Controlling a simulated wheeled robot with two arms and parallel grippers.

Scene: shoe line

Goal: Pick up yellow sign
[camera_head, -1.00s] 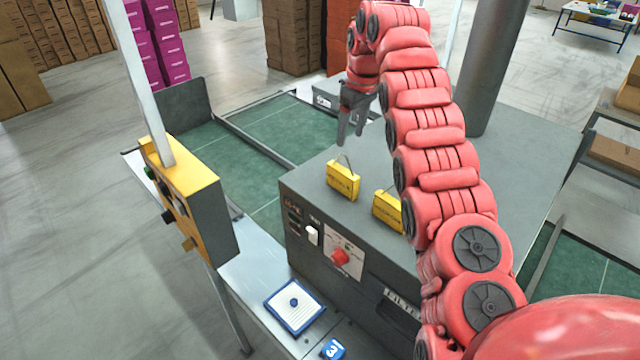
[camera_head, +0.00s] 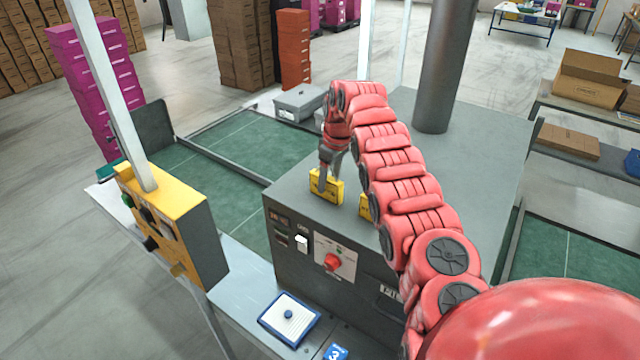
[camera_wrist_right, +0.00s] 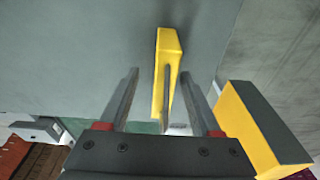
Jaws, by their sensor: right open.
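A yellow sign (camera_head: 325,187) stands on top of the grey machine, near its front left edge. My right gripper (camera_head: 328,176) is right above and around it, pointing down. In the right wrist view the sign (camera_wrist_right: 167,62) lies between the two open fingers of the gripper (camera_wrist_right: 163,95), with clear gaps on both sides. Its thin grey handle also shows between the fingers. A second yellow sign (camera_head: 365,207) stands to the right, mostly hidden behind my right arm. My left gripper is not in view.
The grey machine (camera_head: 440,150) has a red knob (camera_head: 333,262) on its front and a thick grey column at its back. A yellow control box (camera_head: 172,225) on a pole stands to the left. A blue-edged white pad (camera_head: 290,319) lies on the ledge in front.

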